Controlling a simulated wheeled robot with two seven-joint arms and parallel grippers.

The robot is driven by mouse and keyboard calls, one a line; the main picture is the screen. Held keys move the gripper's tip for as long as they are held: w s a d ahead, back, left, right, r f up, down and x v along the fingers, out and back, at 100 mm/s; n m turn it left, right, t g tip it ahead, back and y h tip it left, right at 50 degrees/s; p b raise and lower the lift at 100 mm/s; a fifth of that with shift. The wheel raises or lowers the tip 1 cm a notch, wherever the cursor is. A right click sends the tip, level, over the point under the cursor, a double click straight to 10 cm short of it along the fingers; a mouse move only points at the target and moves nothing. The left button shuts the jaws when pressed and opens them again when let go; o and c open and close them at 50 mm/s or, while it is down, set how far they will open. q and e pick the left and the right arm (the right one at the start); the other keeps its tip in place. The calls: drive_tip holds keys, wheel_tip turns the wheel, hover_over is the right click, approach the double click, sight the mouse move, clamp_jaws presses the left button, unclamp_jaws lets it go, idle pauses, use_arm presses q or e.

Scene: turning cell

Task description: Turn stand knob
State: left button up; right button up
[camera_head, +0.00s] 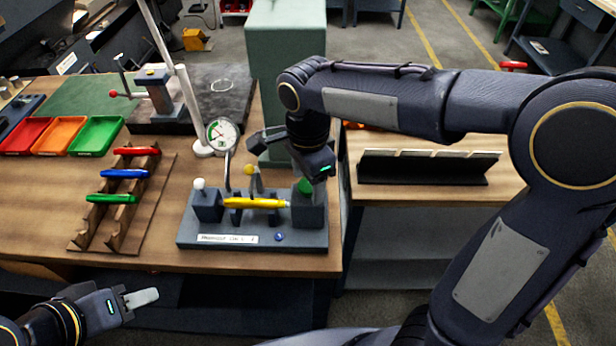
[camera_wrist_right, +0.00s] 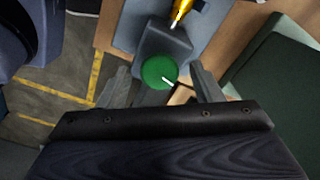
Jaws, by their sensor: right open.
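The grey stand (camera_head: 255,238) sits near the front edge of the wooden bench, with a yellow bar (camera_head: 255,203) lying across its supports. The green knob (camera_head: 305,187) is on the block at the stand's right end. My right gripper (camera_head: 302,174) is just above that block and partly covers the knob. In the right wrist view, the round green knob (camera_wrist_right: 158,72) with a white mark shows between the two spread fingers (camera_wrist_right: 160,86); contact cannot be told. My left gripper (camera_head: 140,298) is low at the left, in front of the bench, away from the stand; its finger opening is unclear.
A dial gauge (camera_head: 221,133) rises behind the stand. A wooden rack (camera_head: 120,220) holds red, blue and green bars at left, with coloured trays (camera_head: 95,136) beyond. A green-grey column (camera_head: 286,60) stands behind my right gripper. A black holder (camera_head: 425,168) is on the right bench.

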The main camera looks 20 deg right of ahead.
sight(308, 185)
wheel_tip(308, 185, up, 8)
drive_tip(key=shift+f, duration=0.1)
idle(0.4)
idle(0.4)
drive_tip(key=shift+s+d, duration=0.15)
drive_tip(key=shift+d, duration=0.15)
drive_tip(key=s+d+f+n+t+y, duration=0.2)
drive_tip(key=s+d+f+n, duration=0.2)
drive_tip(key=s+n, duration=0.2)
drive_tip(key=s+d+f+n+t+y, duration=0.1)
drive_tip(key=s+d+f+n+t, duration=0.2)
drive_tip(key=s+n, duration=0.4)
drive_tip(key=s+d+f, duration=0.1)
drive_tip(key=s, duration=0.2)
drive_tip(key=shift+d+f+n+t+y, duration=0.2)
drive_tip(key=shift+d+n+t+y, duration=0.1)
drive_tip(key=shift+d+y, duration=0.1)
